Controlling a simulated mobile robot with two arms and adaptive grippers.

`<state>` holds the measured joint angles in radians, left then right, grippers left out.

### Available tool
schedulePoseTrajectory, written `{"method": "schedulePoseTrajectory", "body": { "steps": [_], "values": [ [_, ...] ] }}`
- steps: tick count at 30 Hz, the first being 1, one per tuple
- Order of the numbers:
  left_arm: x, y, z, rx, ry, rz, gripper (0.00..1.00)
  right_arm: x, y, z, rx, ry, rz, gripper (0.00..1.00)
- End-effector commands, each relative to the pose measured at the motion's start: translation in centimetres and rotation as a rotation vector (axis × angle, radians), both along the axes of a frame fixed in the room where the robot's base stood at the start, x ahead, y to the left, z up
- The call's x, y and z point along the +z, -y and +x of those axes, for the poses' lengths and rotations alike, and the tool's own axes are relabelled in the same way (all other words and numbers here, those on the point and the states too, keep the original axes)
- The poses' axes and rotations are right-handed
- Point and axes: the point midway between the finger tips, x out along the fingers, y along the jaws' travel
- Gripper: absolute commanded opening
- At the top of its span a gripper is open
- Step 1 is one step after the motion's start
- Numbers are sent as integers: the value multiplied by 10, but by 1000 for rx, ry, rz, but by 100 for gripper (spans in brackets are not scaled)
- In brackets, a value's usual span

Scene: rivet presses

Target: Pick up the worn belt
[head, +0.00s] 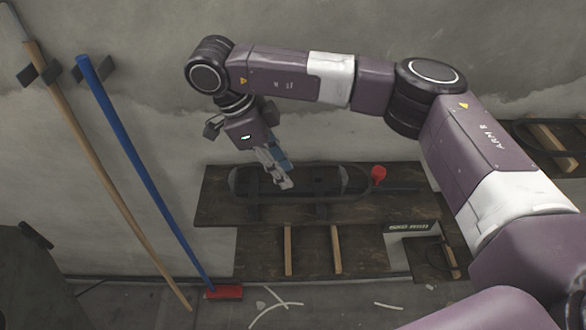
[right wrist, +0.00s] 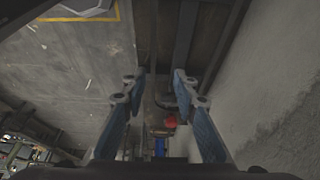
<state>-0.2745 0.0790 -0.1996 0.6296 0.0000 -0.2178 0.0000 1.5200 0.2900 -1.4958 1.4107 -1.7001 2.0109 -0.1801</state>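A dark looped band, which looks like the belt (head: 233,181), lies on an upper wooden shelf (head: 212,212) against the wall. I cannot tell from its surface whether it is worn. My right gripper (head: 284,178) points down over the middle of the loop. Its two blue-padded fingers stand apart with nothing clearly between them in the right wrist view (right wrist: 152,90). I cannot tell whether the fingertips touch the band. My left gripper is not in view.
A red knob (head: 378,173) sits at the loop's right end. A small dark sign (head: 410,227) stands below it. A blue-handled broom (head: 140,160) and a wooden pole (head: 95,140) lean on the wall at left. Another shelf with a dark loop (head: 522,130) is at right.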

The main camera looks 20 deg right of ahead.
Motion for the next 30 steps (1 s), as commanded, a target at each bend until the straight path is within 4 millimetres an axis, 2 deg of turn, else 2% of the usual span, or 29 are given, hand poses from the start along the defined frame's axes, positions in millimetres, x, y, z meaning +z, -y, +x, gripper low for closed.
{"method": "schedulePoseTrajectory", "body": {
  "steps": [4,9,12,16,21,24,29,30],
  "values": [
    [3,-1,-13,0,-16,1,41,-14,5,-3,0,-5,2,27],
    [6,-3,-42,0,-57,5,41,-25,9,-5,0,-5,3,27],
    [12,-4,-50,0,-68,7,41,-35,11,-8,-1,-7,2,27],
    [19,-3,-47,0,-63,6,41,-48,15,-12,0,-7,3,27],
    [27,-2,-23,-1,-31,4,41,-66,22,-13,-2,-4,1,27],
    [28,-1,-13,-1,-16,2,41,-70,23,-13,0,-2,3,27],
    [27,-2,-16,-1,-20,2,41,-70,23,-12,0,-2,3,27],
    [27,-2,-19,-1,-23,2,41,-70,23,-12,0,-2,3,24]
  ]
}}
